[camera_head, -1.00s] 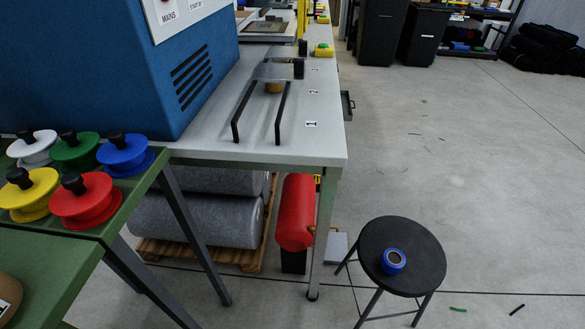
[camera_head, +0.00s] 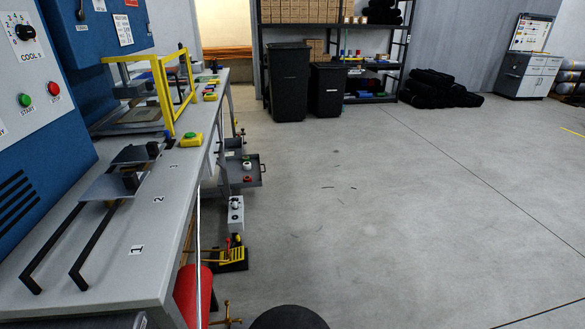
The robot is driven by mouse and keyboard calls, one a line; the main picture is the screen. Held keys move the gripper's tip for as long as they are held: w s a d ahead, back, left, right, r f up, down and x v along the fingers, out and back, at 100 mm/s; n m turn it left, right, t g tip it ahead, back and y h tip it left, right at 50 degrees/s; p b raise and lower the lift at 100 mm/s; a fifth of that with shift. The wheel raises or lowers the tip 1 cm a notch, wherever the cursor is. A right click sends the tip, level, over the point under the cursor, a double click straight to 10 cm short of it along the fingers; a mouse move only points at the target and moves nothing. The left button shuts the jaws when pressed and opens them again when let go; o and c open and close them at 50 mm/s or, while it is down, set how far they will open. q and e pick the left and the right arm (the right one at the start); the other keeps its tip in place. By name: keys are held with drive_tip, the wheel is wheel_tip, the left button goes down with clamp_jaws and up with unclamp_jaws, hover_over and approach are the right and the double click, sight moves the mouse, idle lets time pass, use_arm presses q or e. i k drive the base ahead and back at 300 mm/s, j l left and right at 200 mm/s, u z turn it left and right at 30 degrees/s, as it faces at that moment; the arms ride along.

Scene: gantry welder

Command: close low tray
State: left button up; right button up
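A grey low tray (camera_head: 262,171) sticks out from the right side of the long work table, below table-top height. It looks pulled out, with a few small items lying in it, one of them red. Its inner end is partly hidden by the table edge and leg. Neither of my grippers is in view, so nothing of mine is seen touching the tray.
The work table (camera_head: 168,215) runs along the left. A white box (camera_head: 236,214) and a yellow-black pedal-like unit (camera_head: 233,256) stand below the tray. A black stool (camera_head: 288,318) is at the bottom edge. The floor (camera_head: 400,215) to the right is mostly clear.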

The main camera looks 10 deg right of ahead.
sight(236, 171)
drive_tip(key=i+l+z, duration=0.1)
drive_tip(key=l, duration=0.3)
drive_tip(key=i+l, duration=0.15)
drive_tip(key=l, duration=0.2)
drive_tip(key=i+l+z, duration=0.15)
drive_tip(key=l, duration=0.25)
drive_tip(key=i+l, duration=0.1)
drive_tip(key=l, duration=0.25)
drive_tip(key=i+l+z, duration=0.15)
drive_tip(key=l, duration=0.2)
drive_tip(key=i+l+z, duration=0.1)
drive_tip(key=l, duration=0.25)
drive_tip(key=i+l+u, duration=0.1)
drive_tip(key=i+u, duration=0.3)
drive_tip(key=i, duration=0.65)
drive_tip(key=i+j+u, duration=0.25)
drive_tip(key=i, duration=0.2)
drive_tip(key=i+u, duration=0.25)
drive_tip(key=i, duration=0.2)
